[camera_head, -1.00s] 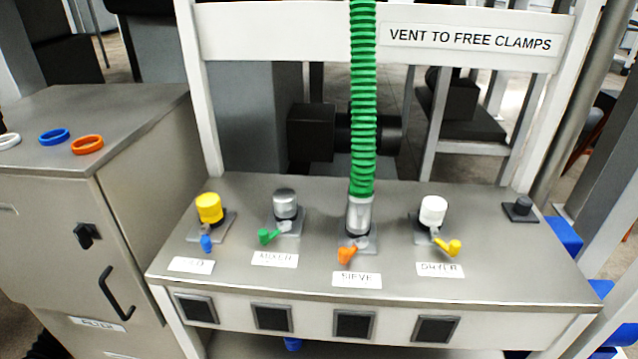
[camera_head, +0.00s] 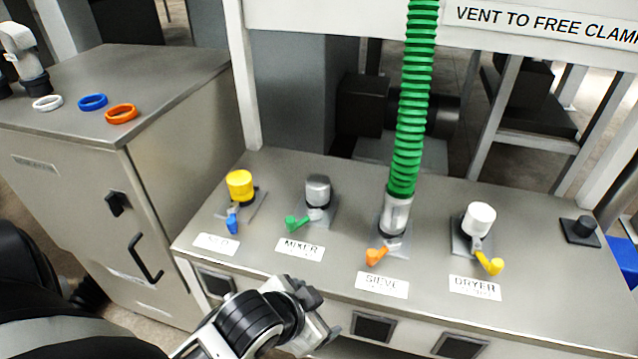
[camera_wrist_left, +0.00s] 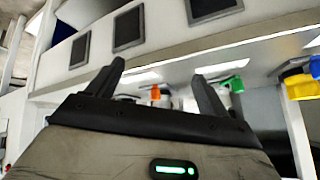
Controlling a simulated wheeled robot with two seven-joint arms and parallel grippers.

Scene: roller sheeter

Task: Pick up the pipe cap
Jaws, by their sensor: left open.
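Several capped ports stand on the grey metal bench: a yellow cap (camera_head: 240,184) at SILO, a grey cap (camera_head: 317,188) at MIXER and a white cap (camera_head: 479,217) at DRYER. A green ribbed hose (camera_head: 414,105) with a clear end sits on the SIEVE port. I cannot tell which cap the task means. My left gripper (camera_head: 318,312) is in front of the bench's front edge, below the MIXER and SIEVE labels, apart from every cap. In the left wrist view its two fingers (camera_wrist_left: 157,88) are spread with nothing between them. My right gripper is not in view.
Each port has a coloured lever, such as the orange lever (camera_head: 377,256). A cabinet (camera_head: 180,110) at the left carries white, blue and orange rings (camera_head: 121,113). The hose rises above the SIEVE port.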

